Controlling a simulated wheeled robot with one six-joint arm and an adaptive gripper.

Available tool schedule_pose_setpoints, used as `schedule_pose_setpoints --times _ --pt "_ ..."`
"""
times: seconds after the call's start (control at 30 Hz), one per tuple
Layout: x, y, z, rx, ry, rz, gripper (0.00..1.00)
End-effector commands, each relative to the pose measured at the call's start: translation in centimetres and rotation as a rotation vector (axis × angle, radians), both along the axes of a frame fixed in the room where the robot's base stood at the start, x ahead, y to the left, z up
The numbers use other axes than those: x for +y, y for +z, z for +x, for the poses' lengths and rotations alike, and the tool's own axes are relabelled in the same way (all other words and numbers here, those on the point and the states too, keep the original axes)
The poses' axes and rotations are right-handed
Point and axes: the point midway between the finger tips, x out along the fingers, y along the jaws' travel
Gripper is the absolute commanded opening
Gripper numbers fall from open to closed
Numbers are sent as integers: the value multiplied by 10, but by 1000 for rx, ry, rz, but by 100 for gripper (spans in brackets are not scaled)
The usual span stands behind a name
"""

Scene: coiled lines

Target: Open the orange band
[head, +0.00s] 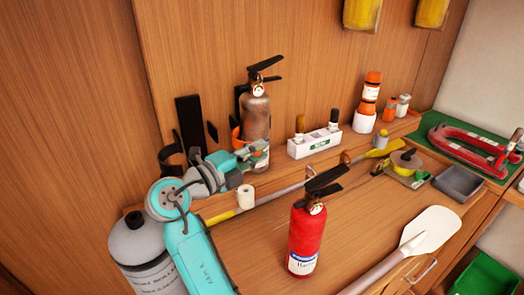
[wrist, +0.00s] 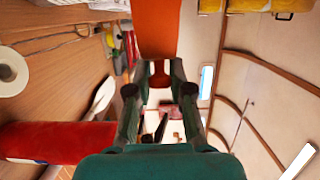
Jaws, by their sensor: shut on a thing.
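The orange band (head: 236,136) shows at the lower left side of a dull brown-grey extinguisher (head: 256,112) that stands upright against the wooden wall. My gripper (head: 247,153) is at the front of this extinguisher, at the band's height, and hides part of the band. In the wrist view a broad orange strip (wrist: 158,28) fills the top centre, with a smaller orange piece between my gripper's fingertips (wrist: 158,75). The fingers are shut on the band. The head view is too small to show whether the band's ends are apart.
A red extinguisher (head: 306,238) stands on the bench in front, right of my arm. A white paper roll (head: 246,196), a yellow-and-grey long-handled tool (head: 285,193) and a white box (head: 314,142) are near. An empty black bracket (head: 171,157) is left. A grey cylinder (head: 138,240) stands lower left.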

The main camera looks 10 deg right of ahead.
Motion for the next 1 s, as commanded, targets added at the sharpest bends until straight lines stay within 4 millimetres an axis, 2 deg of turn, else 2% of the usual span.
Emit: schedule_pose_setpoints --times 0.4,0.43,0.53,0.87,1.0 --pt "0 -1 0 1 -11 0 0" --pt "0 -1 0 1 -11 0 23" --pt "0 -1 0 1 -10 0 46" --pt "0 2 0 0 -10 0 46" --pt "0 14 0 -2 -10 1 46"
